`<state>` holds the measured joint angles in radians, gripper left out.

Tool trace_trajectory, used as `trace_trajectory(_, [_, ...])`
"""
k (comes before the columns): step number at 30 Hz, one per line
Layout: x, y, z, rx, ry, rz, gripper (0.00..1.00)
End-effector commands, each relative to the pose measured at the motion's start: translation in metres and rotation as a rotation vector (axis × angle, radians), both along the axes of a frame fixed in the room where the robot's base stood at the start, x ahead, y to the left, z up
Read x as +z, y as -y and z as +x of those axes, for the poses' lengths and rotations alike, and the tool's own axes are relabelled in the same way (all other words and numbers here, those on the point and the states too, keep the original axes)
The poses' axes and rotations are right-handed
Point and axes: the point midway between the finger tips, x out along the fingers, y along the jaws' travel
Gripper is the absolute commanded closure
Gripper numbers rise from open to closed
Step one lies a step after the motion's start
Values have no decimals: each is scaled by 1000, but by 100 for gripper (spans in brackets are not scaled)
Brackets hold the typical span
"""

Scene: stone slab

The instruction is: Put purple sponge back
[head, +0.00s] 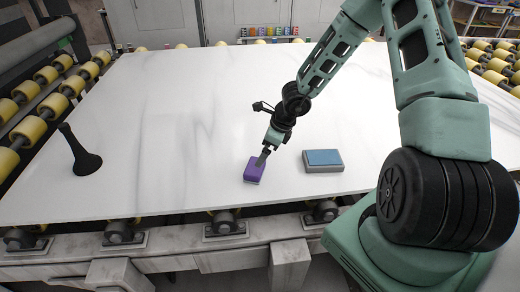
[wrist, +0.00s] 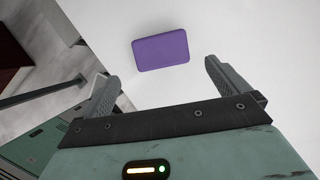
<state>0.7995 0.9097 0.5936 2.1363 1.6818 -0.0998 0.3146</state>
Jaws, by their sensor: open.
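The purple sponge (head: 253,172) lies on the white stone slab (head: 150,130), near its front edge in the head view. It also shows in the wrist view (wrist: 160,50), flat on the slab, beyond and between my two fingers. My gripper (head: 264,158) is close to the sponge in the head view, at its upper right. In the wrist view my gripper (wrist: 158,80) has its fingers wide apart with nothing between them. I cannot tell its exact height above the slab.
A blue and grey block (head: 322,160) lies to the right of the sponge. A black tool (head: 80,152) stands at the slab's left. Small coloured items (head: 268,33) line the far edge. Yellow rollers (head: 30,130) flank the slab. Its middle is clear.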

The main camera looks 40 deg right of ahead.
Motion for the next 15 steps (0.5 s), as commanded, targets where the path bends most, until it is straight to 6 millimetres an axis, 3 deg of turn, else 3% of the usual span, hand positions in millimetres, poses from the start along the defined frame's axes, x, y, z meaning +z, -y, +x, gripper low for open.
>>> trace_trajectory(1, [11, 2, -2, -1, 0, 0, 0])
trace_trajectory(6, [21, 5, -6, 2, 1, 0, 0])
trace_trajectory(9, [29, -4, -4, 63, 25, -16, 0])
trace_trajectory(11, [41, -21, 0, 161, 66, -40, 0])
trace_trajectory(14, [70, -70, 4, 446, 171, -98, 0])
trace_trajectory(15, [85, -96, 1, 593, 220, -123, 0])
